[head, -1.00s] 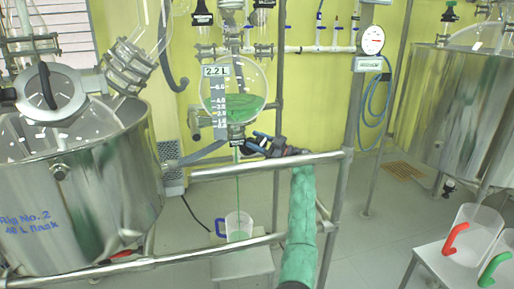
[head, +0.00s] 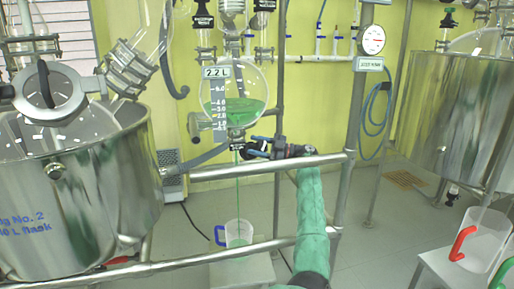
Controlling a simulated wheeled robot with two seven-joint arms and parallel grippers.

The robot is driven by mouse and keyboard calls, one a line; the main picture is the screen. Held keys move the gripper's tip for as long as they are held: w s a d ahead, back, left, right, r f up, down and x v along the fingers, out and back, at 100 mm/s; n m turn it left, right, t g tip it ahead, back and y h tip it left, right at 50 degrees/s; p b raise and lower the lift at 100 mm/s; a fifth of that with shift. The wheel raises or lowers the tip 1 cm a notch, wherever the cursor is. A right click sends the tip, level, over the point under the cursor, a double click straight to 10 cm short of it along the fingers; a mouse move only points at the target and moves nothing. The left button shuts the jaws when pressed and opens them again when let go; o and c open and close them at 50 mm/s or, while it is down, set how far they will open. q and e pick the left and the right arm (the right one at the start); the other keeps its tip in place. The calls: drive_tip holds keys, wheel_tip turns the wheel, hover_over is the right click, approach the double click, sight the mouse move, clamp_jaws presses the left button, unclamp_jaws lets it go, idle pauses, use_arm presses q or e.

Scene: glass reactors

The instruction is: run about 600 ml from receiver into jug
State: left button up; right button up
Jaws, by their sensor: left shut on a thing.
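The receiver (head: 252,78) is a round glass vessel with a 2.2 L scale label (head: 216,98) and green liquid in its lower part. A thin green stream (head: 238,190) falls from its bottom outlet into a clear jug (head: 232,228) with a blue handle. The jug stands below on a low grey stand and holds some green liquid; its exact level is hard to read. My left gripper (head: 252,149), dark with a green-sleeved arm, is shut at the valve under the receiver, seemingly on its handle, which the jaws mostly hide. My right gripper is not in view.
A large steel vessel (head: 85,195) fills the left. Another jug with a red handle (head: 462,243) stands on a stand at the lower right.

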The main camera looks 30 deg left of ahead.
use_arm(q)
drive_tip(key=o, duration=1)
